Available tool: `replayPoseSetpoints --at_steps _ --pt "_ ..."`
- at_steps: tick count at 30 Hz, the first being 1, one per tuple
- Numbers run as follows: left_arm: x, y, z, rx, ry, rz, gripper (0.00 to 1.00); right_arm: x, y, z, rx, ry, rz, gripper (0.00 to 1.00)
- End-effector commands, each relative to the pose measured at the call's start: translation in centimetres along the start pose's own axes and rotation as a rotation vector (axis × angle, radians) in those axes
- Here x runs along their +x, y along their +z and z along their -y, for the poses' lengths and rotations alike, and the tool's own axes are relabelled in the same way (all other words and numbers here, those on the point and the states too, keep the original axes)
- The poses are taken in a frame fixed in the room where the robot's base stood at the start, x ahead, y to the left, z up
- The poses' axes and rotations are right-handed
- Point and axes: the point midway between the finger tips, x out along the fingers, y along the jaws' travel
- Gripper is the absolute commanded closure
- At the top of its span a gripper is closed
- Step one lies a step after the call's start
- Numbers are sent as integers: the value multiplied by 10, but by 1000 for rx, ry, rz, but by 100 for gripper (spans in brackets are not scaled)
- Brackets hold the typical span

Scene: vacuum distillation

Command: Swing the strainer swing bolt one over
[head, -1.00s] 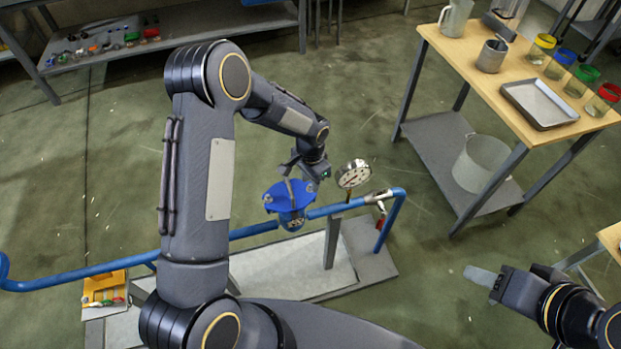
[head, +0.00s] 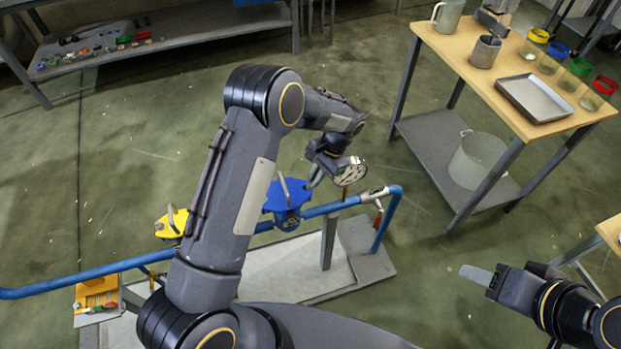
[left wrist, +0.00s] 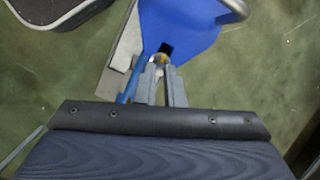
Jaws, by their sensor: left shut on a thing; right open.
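The blue strainer (head: 287,222) sits in the blue pipe line, its blue lid (head: 285,196) on top with a grey curved handle. My left gripper (head: 314,180) is at the right edge of the lid, partly hidden by its wrist. In the left wrist view the lid (left wrist: 178,25) fills the top, with a dark slot in its near edge. There my left gripper (left wrist: 161,72) is shut on a small, pale brass-tipped piece, which looks like the swing bolt (left wrist: 160,59), just outside the slot. Most of it is hidden. My right gripper (head: 478,274) is open and empty, over the floor.
A pressure gauge (head: 350,173) stands close to the right of my left gripper. The blue pipe (head: 85,278) runs across above a grey base plate (head: 285,275). A yellow part (head: 172,222) and a yellow tray (head: 97,293) are at left. A wooden-topped table (head: 470,48) stands right.

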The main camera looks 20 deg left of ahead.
Motion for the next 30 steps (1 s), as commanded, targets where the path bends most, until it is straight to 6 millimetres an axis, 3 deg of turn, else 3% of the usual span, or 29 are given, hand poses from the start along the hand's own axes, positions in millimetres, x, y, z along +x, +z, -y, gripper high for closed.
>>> replayPoseSetpoints --at_steps 10,11,15,25,30 --pt "0 -2 -1 -1 -7 17 100 1 0 0 0 0 0 51" --pt "0 -2 -1 -1 -7 17 89 1 0 0 0 0 0 51" --pt "0 -1 -1 -1 -6 16 71 1 0 0 0 0 0 51" --pt "-3 -2 -1 -1 -7 15 70 1 1 -1 0 0 0 51" --pt "-25 -3 -1 -1 -9 11 70 6 3 -3 0 0 0 51"
